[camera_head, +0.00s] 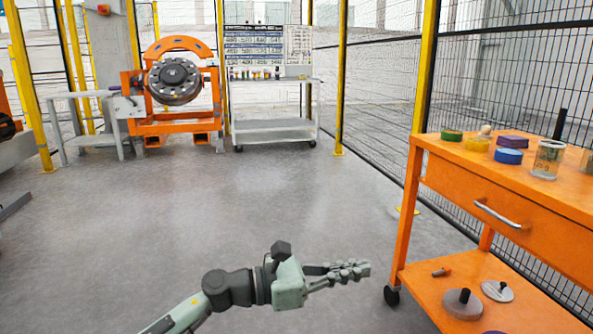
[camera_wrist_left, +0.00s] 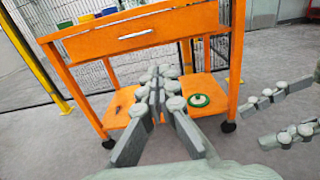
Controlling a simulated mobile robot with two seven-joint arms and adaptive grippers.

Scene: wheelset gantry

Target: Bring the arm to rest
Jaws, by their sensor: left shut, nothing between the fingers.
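My left arm comes in at the bottom of the head view, reaching to the right over bare floor. Its grey-green left gripper (camera_head: 352,271) is shut with nothing between the fingers. It hangs in free air, left of the orange cart. In the left wrist view the fingers of the same gripper (camera_wrist_left: 160,78) meet at the tips, with the orange cart behind them. At the right edge of that view are two more grey fingers, apart from each other, which look like my right gripper (camera_wrist_left: 252,126). My right arm does not show in the head view.
The orange cart (camera_head: 500,188) stands at the right, with coloured lidded tins, a glass jar (camera_head: 548,160) and metal parts on its shelves. An orange wheelset stand (camera_head: 178,124) and a grey trolley (camera_head: 275,130) are at the back. The middle floor (camera_head: 230,210) is clear.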

